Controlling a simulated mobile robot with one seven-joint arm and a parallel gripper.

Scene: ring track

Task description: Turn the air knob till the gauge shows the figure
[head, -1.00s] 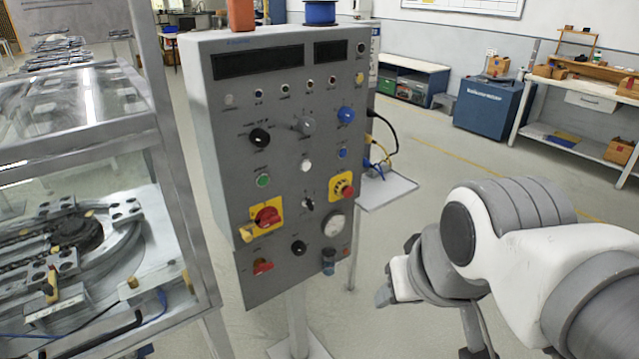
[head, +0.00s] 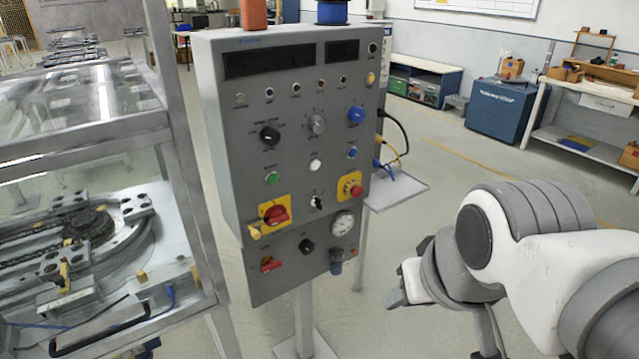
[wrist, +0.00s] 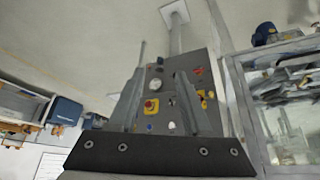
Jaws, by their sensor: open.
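The grey control panel (head: 290,160) stands on a post in the middle of the head view.
A glass-sided machine frame (head: 90,140) stands close on the panel's left. Cables hang at the panel's right over a small shelf (head: 400,190).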

